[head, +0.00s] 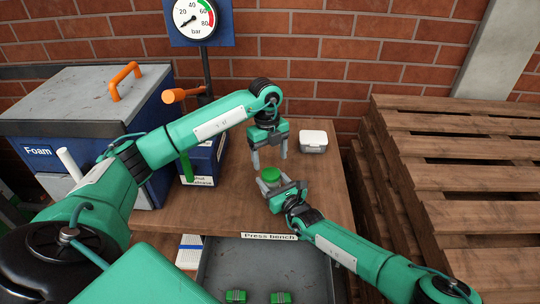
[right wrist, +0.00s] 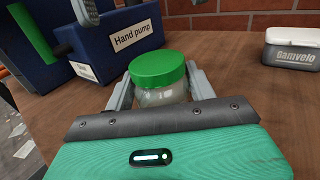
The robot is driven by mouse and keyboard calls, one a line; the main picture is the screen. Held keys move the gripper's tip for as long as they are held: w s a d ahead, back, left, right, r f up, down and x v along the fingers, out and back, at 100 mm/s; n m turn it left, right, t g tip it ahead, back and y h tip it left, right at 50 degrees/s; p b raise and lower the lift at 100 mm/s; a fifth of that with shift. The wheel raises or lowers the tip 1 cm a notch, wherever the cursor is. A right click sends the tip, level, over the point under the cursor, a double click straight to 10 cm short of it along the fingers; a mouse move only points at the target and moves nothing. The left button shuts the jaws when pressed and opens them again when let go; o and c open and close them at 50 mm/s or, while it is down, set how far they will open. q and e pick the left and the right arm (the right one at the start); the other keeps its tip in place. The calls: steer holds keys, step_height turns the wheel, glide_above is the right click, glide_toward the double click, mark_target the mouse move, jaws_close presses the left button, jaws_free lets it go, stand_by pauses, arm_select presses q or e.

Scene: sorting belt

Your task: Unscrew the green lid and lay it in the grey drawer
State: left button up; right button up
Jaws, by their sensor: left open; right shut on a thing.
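A clear jar (right wrist: 163,97) with a green lid (right wrist: 158,68) stands upright on the wooden bench. In the head view the green lid (head: 270,174) shows on top of it. My right gripper (head: 283,186) is shut around the jar's body below the lid; its fingers also show in the right wrist view (right wrist: 162,92). My left gripper (head: 269,154) points down above and just behind the lid, open and empty. The grey drawer (head: 262,262) is pulled out at the bench front. Two green ribbed things (head: 236,296) (head: 281,297) lie in it.
A white-topped grey box (head: 312,141) stands at the back right of the bench. The blue hand pump (head: 203,160) with its gauge (head: 195,18) and a blue foam chest (head: 84,112) stand left. Wooden pallets (head: 465,170) are stacked right. The bench right of the jar is clear.

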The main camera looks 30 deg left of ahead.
mark_target(272, 175)
arm_select(q)
steer(key=shift+o, duration=0.4)
step_height(272, 175, up, 6)
steer(key=d+y, duration=0.1)
steer(key=shift+m+t, duration=0.3)
step_height(272, 175, down, 11)
steer(key=shift+s+f, duration=0.15)
steer(key=shift+f, duration=0.05)
steer(key=shift+c, duration=0.3)
steer(key=c, duration=1.3)
